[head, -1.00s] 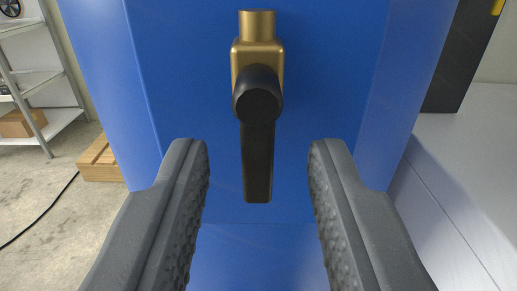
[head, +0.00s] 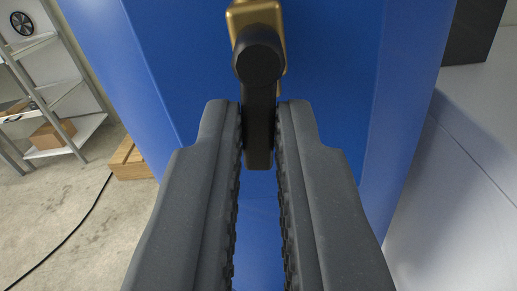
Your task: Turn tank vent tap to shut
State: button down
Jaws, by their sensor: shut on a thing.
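The vent tap has a brass body (head: 256,14) on the blue face of the tank (head: 335,60). Its black lever handle (head: 259,128) hangs straight down from a round black hub. My gripper (head: 260,120) is shut on the lever, with one ridged grey finger on each side of it. The lever's lower tip shows between the fingers. The top of the brass body is cut off by the frame's upper edge.
A metal shelf rack (head: 60,90) with a cardboard box (head: 52,134) stands at the left. A wooden block (head: 128,160) and a black cable (head: 75,228) lie on the floor. A pale grey surface (head: 455,190) is at the right.

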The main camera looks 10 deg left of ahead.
jog(key=m+b, duration=0.2)
jog(key=a+m+b, duration=0.1)
jog(key=m+b, duration=0.1)
jog(key=m, duration=0.1)
jog(key=m+b, duration=0.3)
jog(key=shift+a+r, duration=0.2)
jog(key=shift+r, duration=0.05)
jog(key=m+b, duration=0.3)
jog(key=m, duration=0.1)
jog(key=m+b, duration=0.2)
jog(key=shift+s+a+r+b, duration=0.1)
jog(key=shift+a+r+b, duration=0.05)
jog(key=shift+r+b, duration=0.2)
jog(key=shift+r+m+b, duration=0.3)
jog(key=shift+m+b, duration=0.6)
jog(key=shift+m, duration=0.2)
jog(key=c, duration=1.5)
grip_release()
jog(key=shift+r, duration=0.15)
